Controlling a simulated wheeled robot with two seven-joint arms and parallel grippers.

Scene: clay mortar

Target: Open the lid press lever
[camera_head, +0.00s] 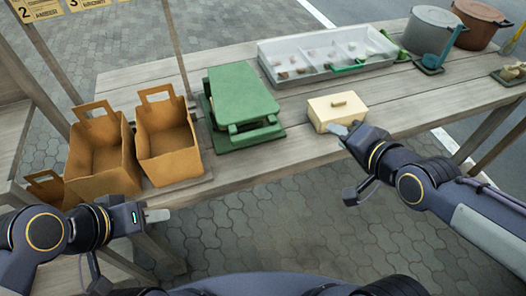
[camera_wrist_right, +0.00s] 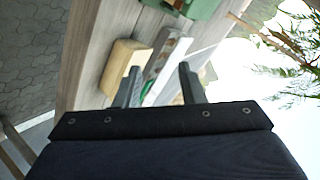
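A green press-like device (camera_head: 243,95) with a flat top plate sits on the wooden table, left of centre. Part of a green object (camera_wrist_right: 198,8) shows at the top of the right wrist view. I cannot make out a separate lever. A cream box (camera_head: 337,113) with a small knob on its lid stands to the right of the device; it also shows in the wrist view (camera_wrist_right: 122,68). My right gripper (camera_head: 345,129) is at the box's front right edge; in the wrist view its fingers (camera_wrist_right: 160,68) are apart and empty. My left gripper (camera_head: 157,215) is in front of the table's edge, away from the device.
Two brown paper bags (camera_head: 168,135) stand left of the green device. A clear divided tray (camera_head: 325,55) with small items lies behind the cream box. A grey pot (camera_head: 432,33) and a brown pot (camera_head: 482,24) stand at the back right. Bare tabletop lies around the box.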

